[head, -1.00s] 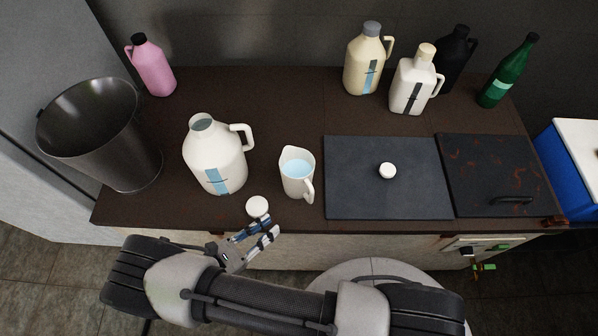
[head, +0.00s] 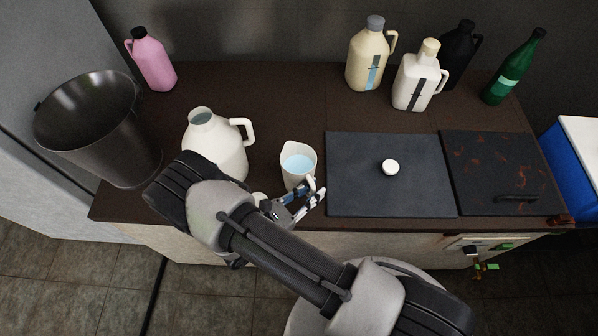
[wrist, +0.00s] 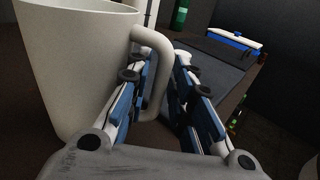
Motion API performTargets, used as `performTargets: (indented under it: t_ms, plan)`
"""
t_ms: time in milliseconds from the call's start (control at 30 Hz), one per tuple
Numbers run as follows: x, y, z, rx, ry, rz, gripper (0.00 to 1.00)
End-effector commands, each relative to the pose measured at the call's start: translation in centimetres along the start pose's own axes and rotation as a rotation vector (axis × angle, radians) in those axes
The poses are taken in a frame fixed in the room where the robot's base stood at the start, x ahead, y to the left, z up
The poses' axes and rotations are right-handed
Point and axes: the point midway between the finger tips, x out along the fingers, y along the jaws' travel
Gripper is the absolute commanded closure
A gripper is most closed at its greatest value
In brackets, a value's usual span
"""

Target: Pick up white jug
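The white jug (head: 290,172) stands upright near the front edge of the counter, open-topped, with pale blue liquid inside. Its handle faces right and toward me. My gripper (head: 316,188) is at that handle, low at the jug's front right. In the wrist view the jug (wrist: 75,60) fills the upper left. My gripper's fingers (wrist: 163,68) are apart there, with the handle (wrist: 165,70) between them and the left finger on the jug's side of it. I cannot tell whether they touch the handle.
A large white container (head: 215,140) stands just left of the jug, partly behind my arm. A dark board (head: 355,190) with a white knob (head: 390,167) lies close on the right. A metal bucket (head: 95,140) stands far left. Several bottles line the back.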

Motion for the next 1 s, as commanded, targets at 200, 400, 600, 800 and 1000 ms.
performTargets:
  t_ms: [200, 400, 600, 800, 1000]
  plan:
    - [0.66, -0.01, 0.05, 0.000, 0.000, 0.001, 0.79]
    - [0.63, -0.01, 0.05, -0.001, 0.000, 0.001, 0.85]
    - [0.62, -0.01, 0.04, -0.001, 0.000, 0.001, 0.99]
    - [0.62, -0.01, 0.03, 0.000, 0.000, 0.001, 1.00]
    - [0.62, 0.00, 0.03, 0.000, 0.000, 0.001, 1.00]
